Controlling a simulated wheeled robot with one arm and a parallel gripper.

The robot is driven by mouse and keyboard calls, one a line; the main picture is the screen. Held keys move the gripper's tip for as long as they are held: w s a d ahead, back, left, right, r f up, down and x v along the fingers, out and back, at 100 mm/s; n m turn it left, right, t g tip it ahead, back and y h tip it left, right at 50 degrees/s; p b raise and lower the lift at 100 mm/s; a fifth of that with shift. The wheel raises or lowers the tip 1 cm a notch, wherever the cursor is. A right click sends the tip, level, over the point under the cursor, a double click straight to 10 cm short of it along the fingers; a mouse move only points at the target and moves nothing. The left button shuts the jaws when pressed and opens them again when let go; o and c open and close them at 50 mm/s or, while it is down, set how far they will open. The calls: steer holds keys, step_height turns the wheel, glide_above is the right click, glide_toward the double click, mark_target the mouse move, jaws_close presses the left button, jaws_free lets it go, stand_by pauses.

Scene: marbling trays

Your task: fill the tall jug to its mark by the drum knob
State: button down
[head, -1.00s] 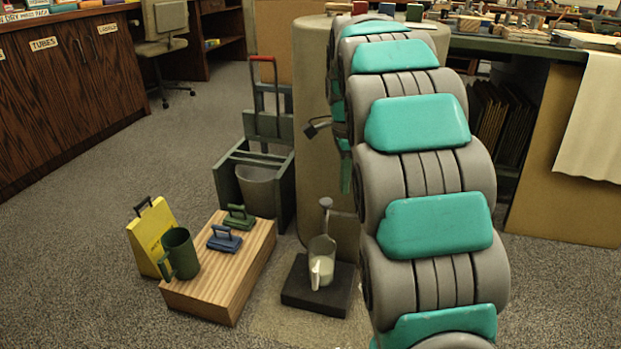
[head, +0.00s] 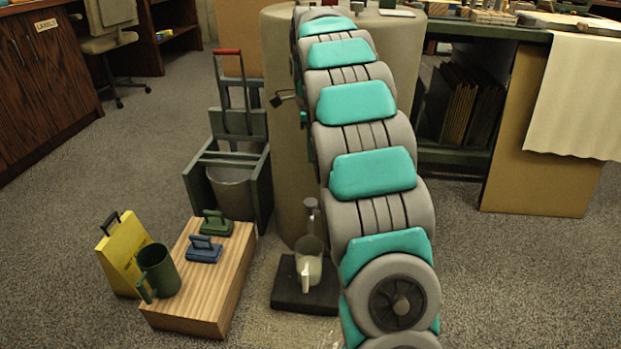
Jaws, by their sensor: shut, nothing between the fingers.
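A clear jug (head: 309,266) with a pale handle stands upright on a black slab (head: 290,297) in front of the large beige drum (head: 290,150). Pale liquid fills its lower part; I cannot make out its mark. A grey spout-like piece with a round top (head: 311,206) stands just above and behind the jug. I cannot tell whether liquid is running. A small dark fitting (head: 282,98) sticks out from the drum's left side; I cannot tell whether it is the knob. My arm runs up the front of the drum, and my gripper does not show.
A yellow sign (head: 124,250) stands left. A frame (head: 195,165) with a bucket (head: 232,190) is behind. Carpet is clear at right.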

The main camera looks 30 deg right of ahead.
mark_target(311, 202)
step_height(311, 202, down, 14)
steer(key=shift+r+b, duration=0.2)
steer(key=shift+b, duration=0.7)
steer(key=shift+f, duration=0.1)
steer(key=shift+f+p, duration=0.3)
steer(key=shift+f, duration=1)
steer(key=shift+s+f, duration=0.15)
step_height(311, 202, up, 14)
steer(key=p, duration=0.2)
steer(key=shift+r+p, duration=0.25)
steer(key=shift+p, duration=0.1)
stand_by(0.6)
